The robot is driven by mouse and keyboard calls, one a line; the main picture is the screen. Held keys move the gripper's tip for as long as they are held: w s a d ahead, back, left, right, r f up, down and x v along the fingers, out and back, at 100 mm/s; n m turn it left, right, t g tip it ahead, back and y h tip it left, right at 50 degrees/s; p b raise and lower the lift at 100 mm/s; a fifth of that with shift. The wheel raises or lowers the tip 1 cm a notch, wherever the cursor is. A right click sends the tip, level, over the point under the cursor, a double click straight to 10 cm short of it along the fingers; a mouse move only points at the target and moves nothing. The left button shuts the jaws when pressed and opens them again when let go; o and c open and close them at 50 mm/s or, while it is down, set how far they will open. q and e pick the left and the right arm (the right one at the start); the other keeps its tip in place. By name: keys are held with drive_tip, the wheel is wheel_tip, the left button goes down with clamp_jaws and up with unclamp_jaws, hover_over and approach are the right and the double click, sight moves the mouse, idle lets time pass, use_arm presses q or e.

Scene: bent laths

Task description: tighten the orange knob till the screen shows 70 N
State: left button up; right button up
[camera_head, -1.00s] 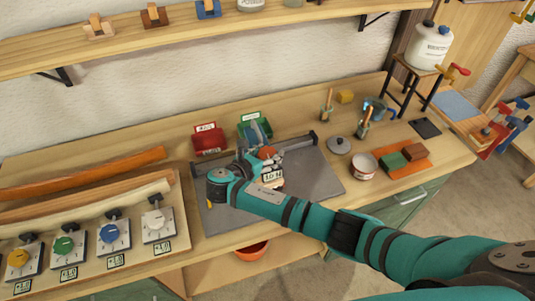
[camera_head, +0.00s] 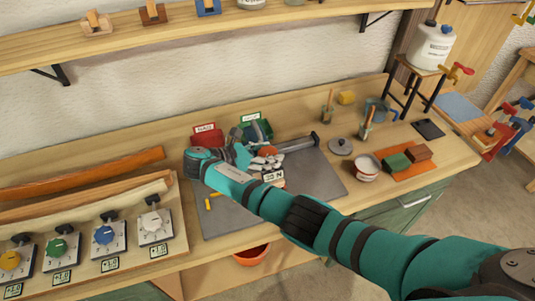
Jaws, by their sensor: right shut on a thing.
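My right gripper (camera_head: 250,155) reaches over the grey mat (camera_head: 315,180) on the bench, its arm coming in from the lower right. It is shut on the orange knob (camera_head: 266,151), of which only a small part shows between the fingers. The small screen (camera_head: 271,179) stands just below the gripper and seems to read 35 N, in small, blurred digits. Much of the device around the knob is hidden by my gripper and wrist. My left gripper is not in view.
A red bin (camera_head: 206,138) and a green bin (camera_head: 265,129) stand behind the gripper. Several dial panels (camera_head: 107,236) sit at lower left, below curved laths (camera_head: 80,180).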

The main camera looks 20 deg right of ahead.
drive_tip(key=shift+w+r, duration=0.1)
drive_tip(key=o, duration=1.1)
drive_tip(key=shift+o, duration=0.2)
drive_tip(key=v, duration=0.7)
drive_tip(key=shift+a, duration=0.2)
